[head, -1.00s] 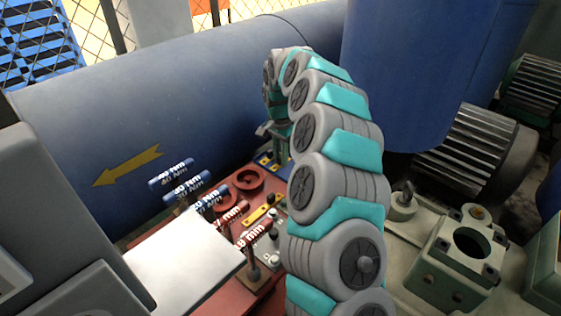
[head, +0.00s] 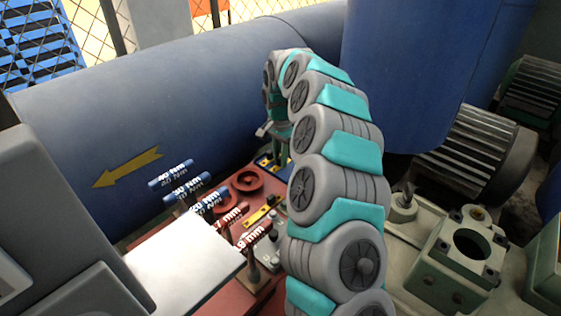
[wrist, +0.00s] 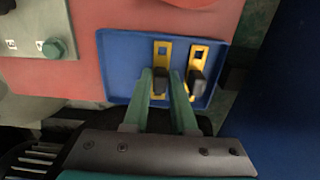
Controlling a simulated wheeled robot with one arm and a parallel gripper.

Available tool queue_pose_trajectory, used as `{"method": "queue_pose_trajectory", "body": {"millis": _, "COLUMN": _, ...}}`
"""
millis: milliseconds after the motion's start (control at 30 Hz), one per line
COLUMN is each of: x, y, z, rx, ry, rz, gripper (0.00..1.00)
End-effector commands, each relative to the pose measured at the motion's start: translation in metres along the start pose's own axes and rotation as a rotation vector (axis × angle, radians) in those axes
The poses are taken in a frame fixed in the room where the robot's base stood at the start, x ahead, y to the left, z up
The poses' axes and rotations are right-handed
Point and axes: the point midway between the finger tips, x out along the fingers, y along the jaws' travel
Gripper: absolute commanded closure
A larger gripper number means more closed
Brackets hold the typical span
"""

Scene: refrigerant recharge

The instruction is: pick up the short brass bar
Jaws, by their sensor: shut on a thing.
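In the wrist view, two brass bars with square holes and dark raised blocks stand side by side at a blue tray (wrist: 115,65). The left brass bar (wrist: 163,49) is between the green fingers of my gripper (wrist: 162,80), which is shut on its dark block. The right brass bar (wrist: 200,52) is just outside the right finger. Its top end appears slightly lower in the picture than the left one's. I cannot tell for sure which is shorter, or whether the held bar touches the tray. In the head view my gripper (head: 281,155) is partly hidden behind my arm.
Tools with blue handles (head: 183,187) and red handles (head: 254,235) stand left of my arm, near a pale flat panel (head: 185,262). Red rings (head: 250,179) lie near the tray. A large blue pipe (head: 90,120) runs behind; a blue tank (head: 405,70) stands right.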

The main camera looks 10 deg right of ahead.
Motion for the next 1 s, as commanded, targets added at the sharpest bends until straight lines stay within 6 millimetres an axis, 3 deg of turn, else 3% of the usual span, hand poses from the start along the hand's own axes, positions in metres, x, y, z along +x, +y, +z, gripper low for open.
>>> {"method": "queue_pose_trajectory", "body": {"millis": 233, "x": -0.006, "y": 0.000, "z": -0.001, "rx": 0.001, "ry": 0.002, "rz": -0.001, "gripper": 1.00}}
{"method": "queue_pose_trajectory", "body": {"millis": 600, "x": -0.037, "y": 0.000, "z": 0.000, "rx": 0.000, "ry": 0.002, "rz": -0.002, "gripper": 1.00}}
{"method": "queue_pose_trajectory", "body": {"millis": 1000, "x": -0.039, "y": 0.027, "z": 0.019, "rx": -0.001, "ry": -0.001, "rz": -0.001, "gripper": 1.00}}
